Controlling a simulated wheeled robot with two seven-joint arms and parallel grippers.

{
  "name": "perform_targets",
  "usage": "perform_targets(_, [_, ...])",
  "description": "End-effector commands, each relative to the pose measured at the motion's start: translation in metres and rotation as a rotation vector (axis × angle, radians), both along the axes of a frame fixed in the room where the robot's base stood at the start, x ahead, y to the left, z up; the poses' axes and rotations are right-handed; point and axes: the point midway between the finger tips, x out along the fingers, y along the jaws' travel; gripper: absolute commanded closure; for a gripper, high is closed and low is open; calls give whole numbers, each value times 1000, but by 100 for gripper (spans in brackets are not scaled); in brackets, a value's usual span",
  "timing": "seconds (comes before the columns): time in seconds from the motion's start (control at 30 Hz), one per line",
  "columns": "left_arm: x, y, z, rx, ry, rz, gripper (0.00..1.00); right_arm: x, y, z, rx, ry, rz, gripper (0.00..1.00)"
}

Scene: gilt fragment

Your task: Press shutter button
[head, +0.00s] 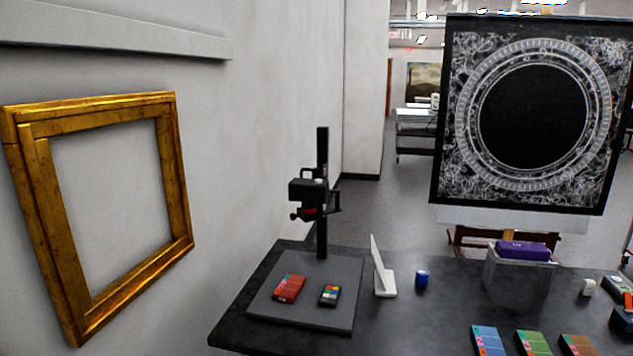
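A black camera (308,193) is mounted on a dark upright column (322,240) at the back of a grey copy-stand base (345,270). A small light-coloured spot shows on the camera's top; whether it is the shutter button is too small to tell. On the base, under the camera, lie a red patterned piece (289,289) and a small colour chart (329,295), apart from each other. Neither of my grippers is in view.
The stand is on a dark table (420,325). Several coloured boxes lie at the front right. A gilt frame (175,180) hangs on the left wall.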

Motion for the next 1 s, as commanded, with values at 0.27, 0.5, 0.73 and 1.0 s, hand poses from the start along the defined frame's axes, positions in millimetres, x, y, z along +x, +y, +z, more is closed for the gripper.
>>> perform_targets(0.27, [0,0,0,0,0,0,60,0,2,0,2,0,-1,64])
perform_targets(0.5, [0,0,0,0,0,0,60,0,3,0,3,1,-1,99])
perform_targets(0.73, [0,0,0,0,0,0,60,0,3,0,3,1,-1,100])
perform_targets(1.0, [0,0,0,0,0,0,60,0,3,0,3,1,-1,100])
